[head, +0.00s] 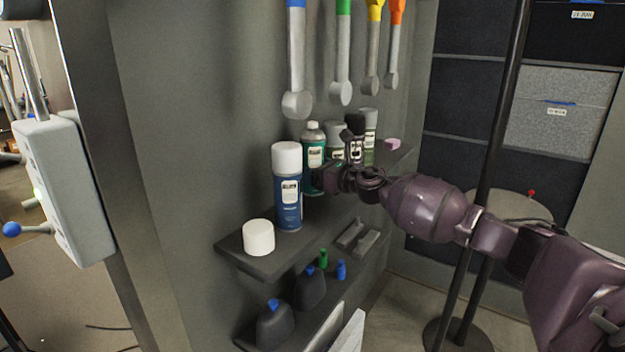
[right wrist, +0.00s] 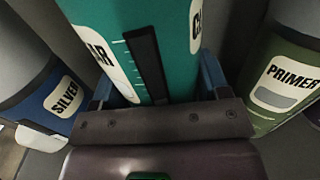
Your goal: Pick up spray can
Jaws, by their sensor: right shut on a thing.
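A teal spray can with a grey top (head: 314,150) stands upright at the shelf, between other cans. My right gripper (head: 327,180) reaches it from the right and is shut on it. In the right wrist view the teal can (right wrist: 172,50) sits between the two fingers, with parts of its label showing the letters "AR" and "CL". My left gripper is not in view.
A blue can (head: 288,200) marked "SILVER" stands close on the left, and a green "PRIMER" can (right wrist: 285,75) on the right. A white round lid (head: 258,238) sits at the near end of the dark shelf (head: 285,262). Coloured-handled tools (head: 297,60) hang above.

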